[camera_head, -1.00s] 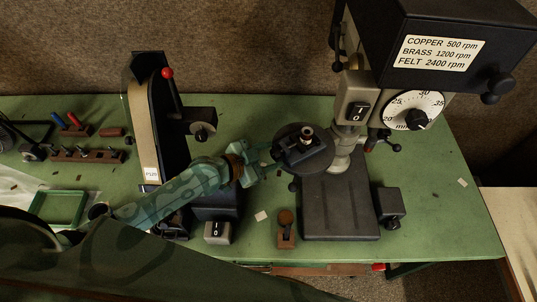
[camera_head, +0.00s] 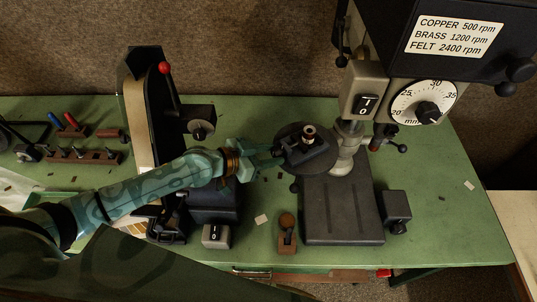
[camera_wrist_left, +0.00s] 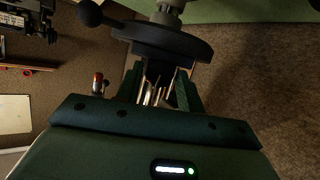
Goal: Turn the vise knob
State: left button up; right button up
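A small dark vise (camera_head: 308,152) sits on the round drill press table (camera_head: 325,165), with a short brass-coloured cylinder (camera_head: 309,132) standing upright in it. My left gripper (camera_head: 279,154) comes from the left, its fingertips at the vise's left side. I cannot make out the vise knob apart from the fingers there. In the left wrist view, the two fingers (camera_wrist_left: 158,85) stand apart, reaching to the dark round table (camera_wrist_left: 165,38). Shiny and dark parts show between them, but I cannot tell whether the fingers touch anything. My right gripper is not in view.
The drill press column (camera_head: 346,150) and head (camera_head: 440,45) stand close behind and right. A belt sander (camera_head: 140,110) stands left, behind my arm. A switch box (camera_head: 216,236) and a wooden-based knob tool (camera_head: 287,235) are on the bench front.

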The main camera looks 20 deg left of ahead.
pick_arm(q)
jog(key=shift+o, duration=0.9)
jog(key=shift+s+a, duration=0.1)
jog(key=b+v, duration=0.1)
jog(key=v, duration=1.5)
